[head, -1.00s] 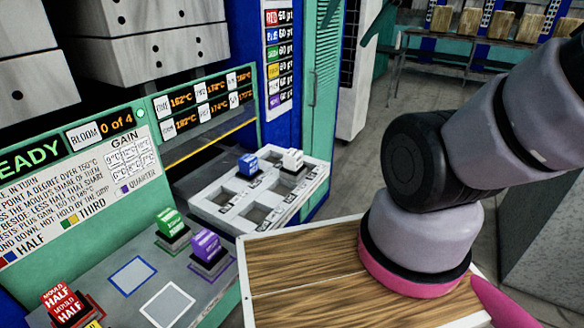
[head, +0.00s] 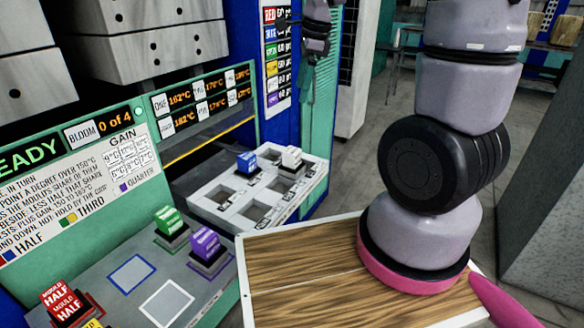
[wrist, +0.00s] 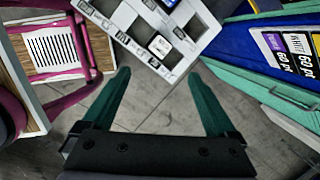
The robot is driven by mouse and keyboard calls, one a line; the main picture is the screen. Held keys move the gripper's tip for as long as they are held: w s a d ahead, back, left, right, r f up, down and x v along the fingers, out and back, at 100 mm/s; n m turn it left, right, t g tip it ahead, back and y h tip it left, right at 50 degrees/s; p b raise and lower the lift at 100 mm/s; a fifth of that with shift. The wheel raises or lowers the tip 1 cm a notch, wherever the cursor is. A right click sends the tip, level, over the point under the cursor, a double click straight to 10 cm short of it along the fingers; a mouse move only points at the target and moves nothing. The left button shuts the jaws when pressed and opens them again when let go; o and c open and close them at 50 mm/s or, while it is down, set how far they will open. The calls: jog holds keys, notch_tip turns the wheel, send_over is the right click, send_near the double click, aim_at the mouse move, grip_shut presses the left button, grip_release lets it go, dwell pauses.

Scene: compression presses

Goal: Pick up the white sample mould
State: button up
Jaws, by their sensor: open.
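The white sample mould (head: 291,158) sits in the far right part of a pale grey rack (head: 222,214) with several square openings. In the wrist view the white mould (wrist: 160,46) shows just beyond the fingertips, roughly midway between them. My gripper (wrist: 160,74) is open and empty, its two teal fingers spread wide. In the head view my gripper (head: 307,78) hangs above and behind the rack, in front of the teal cabinet, apart from the mould. Part of the gripper blends with the cabinet behind it.
A blue mould (head: 247,162) stands in the rack left of the white one. Green (head: 170,222), purple (head: 206,245) and red (head: 65,303) moulds stand on the bench. A price board (head: 277,55) and the teal cabinet (head: 318,120) rise behind the rack.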

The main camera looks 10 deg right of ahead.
aim_at(292, 150)
jog(key=w+f+m, duration=0.1)
jog(key=f+m, duration=0.1)
jog(key=f, duration=0.2)
jog(key=w+a+f+m+g+h, duration=0.1)
jog(key=f+m, duration=0.1)
jog(key=f, duration=0.2)
jog(key=w+f+m+g, duration=0.1)
jog(key=f+m, duration=0.2)
jog(key=f, duration=0.1)
jog(key=shift+w+a+f+h, duration=0.2)
jog(key=shift+a+f+h, duration=0.1)
jog(key=shift+h, duration=0.1)
notch_tip(292, 150, down, 6)
jog(key=shift+r, duration=0.2)
jog(key=f, duration=0.5)
jog(key=shift+w+a+f, duration=0.1)
jog(key=shift+w+f, duration=0.25)
grip_shut()
